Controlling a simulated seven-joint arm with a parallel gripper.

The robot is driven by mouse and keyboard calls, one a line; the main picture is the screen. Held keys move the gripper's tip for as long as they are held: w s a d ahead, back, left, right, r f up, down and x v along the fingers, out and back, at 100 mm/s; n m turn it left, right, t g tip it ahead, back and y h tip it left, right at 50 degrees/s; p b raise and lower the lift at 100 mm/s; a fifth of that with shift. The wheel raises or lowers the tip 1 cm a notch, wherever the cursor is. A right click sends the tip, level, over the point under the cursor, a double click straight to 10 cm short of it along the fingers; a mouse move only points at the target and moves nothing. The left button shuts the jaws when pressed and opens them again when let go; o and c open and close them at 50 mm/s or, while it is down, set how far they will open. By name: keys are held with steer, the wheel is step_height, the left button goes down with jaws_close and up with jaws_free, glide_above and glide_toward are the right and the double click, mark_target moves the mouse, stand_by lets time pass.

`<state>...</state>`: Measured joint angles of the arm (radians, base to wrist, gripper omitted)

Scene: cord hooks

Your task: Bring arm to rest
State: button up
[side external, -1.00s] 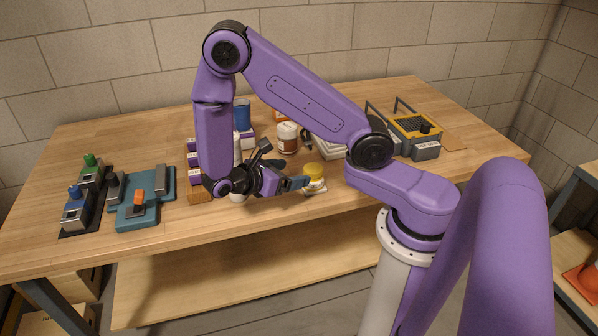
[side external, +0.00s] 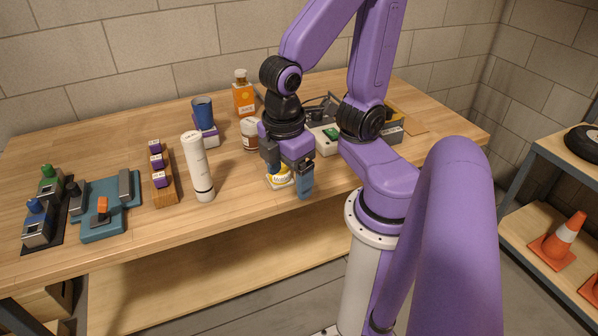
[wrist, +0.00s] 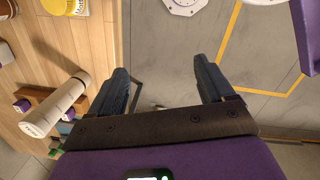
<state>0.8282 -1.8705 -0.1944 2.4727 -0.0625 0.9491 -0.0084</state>
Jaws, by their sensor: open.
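My gripper (side external: 289,180) points down at the front edge of the table, beside the yellow-lidded jar (side external: 279,175). In the wrist view its two blue fingers (wrist: 164,88) are spread apart with nothing between them. Below them the wrist view shows grey floor with yellow lines, so the fingers sit past or at the table edge. My arm is folded, with its elbow high above the right part of the table. The jar is partly hidden behind the gripper in the side view.
A white cylinder (side external: 198,167) stands near the front edge, left of my gripper. A brown-and-white jar (side external: 250,135), an orange bottle (side external: 243,93) and a blue cup (side external: 203,112) stand behind. A wooden rack (side external: 163,184) and a teal fixture (side external: 107,207) are at left.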

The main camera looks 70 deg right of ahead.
steer(key=shift+s+a+r+y, duration=0.15)
steer(key=shift+s+r+y, duration=0.25)
steer(key=shift+s, duration=0.2)
steer(key=shift+s+a+r+y, duration=0.15)
steer(key=shift+s+r+y, duration=0.1)
steer(key=shift+s+y, duration=0.25)
stand_by(0.6)
